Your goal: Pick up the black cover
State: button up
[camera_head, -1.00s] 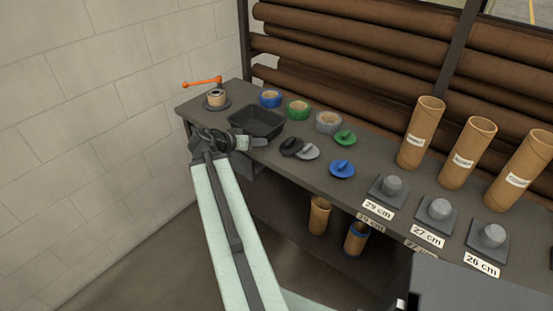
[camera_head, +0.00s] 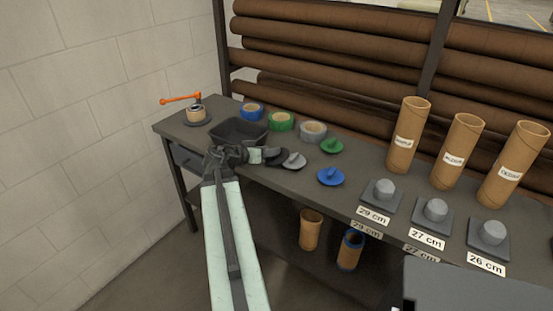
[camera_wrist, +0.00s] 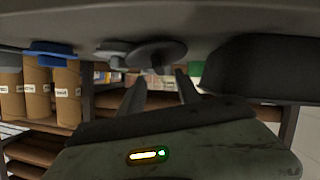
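The black cover (camera_head: 279,159) lies on the workbench, partly hidden behind my gripper (camera_head: 263,155) in the head view. In the wrist view, which looks upside down, the black cover (camera_wrist: 155,52) is a dark disc with a small handle. My gripper's two fingers (camera_wrist: 160,76) are apart, with the cover's handle seen between their tips. I cannot tell whether they touch it. The grey cover (camera_head: 294,161) lies right beside the black one.
A black tray (camera_head: 240,141) stands just behind my gripper. A blue cover (camera_head: 331,177) and a green cover (camera_head: 332,146) lie to the right. Tape rolls (camera_head: 281,121) line the back. Labelled tubes (camera_head: 407,137) stand farther right.

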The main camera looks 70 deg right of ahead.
jog(key=x, duration=0.3)
jog(key=shift+d+f+b, duration=0.15)
jog(key=shift+f+b, duration=0.05)
jog(key=shift+b, duration=0.2)
grip_shut()
jog(key=shift+r, duration=0.1)
notch_tip(320, 180, up, 16)
jog(key=p, duration=1.6)
